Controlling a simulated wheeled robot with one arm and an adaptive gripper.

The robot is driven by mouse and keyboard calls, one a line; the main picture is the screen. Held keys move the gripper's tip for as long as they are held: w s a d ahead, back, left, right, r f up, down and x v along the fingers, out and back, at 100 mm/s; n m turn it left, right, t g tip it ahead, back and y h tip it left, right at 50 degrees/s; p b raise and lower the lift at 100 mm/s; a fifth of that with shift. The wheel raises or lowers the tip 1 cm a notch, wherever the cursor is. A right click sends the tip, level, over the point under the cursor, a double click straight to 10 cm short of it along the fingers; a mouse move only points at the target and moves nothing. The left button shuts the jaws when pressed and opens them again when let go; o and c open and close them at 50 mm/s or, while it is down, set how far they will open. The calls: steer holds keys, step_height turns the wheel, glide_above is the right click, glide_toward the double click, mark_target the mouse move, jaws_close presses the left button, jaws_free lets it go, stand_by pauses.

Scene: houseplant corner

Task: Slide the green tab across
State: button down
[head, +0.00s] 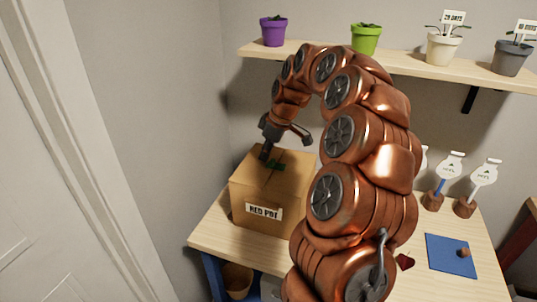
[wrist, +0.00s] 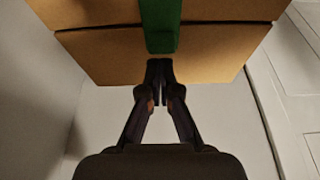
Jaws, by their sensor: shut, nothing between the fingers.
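The green tab (wrist: 160,28) lies across the seam on top of a cardboard box (wrist: 95,52). In the wrist view the fingertips are just below the tab's near end, at the box edge. I cannot tell whether they touch it. In the head view my gripper (head: 265,155) points down at the box's left back side.
The box stands on a light wooden table (head: 215,238) near the wall. A shelf (head: 415,65) with several pots hangs above. A blue mat (head: 445,250) and tagged stands (head: 465,205) are at the right. A white door (head: 50,180) is at the left.

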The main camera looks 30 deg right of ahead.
mark_target(251, 161)
steer(key=shift+w+a+f, duration=0.1)
steer(key=shift+w+a, duration=0.9)
steer(key=shift+w, duration=0.25)
steer(key=b+v, duration=0.2)
steer(key=v, duration=0.8)
steer(key=shift+s, duration=0.15)
steer(key=shift+d, duration=0.1)
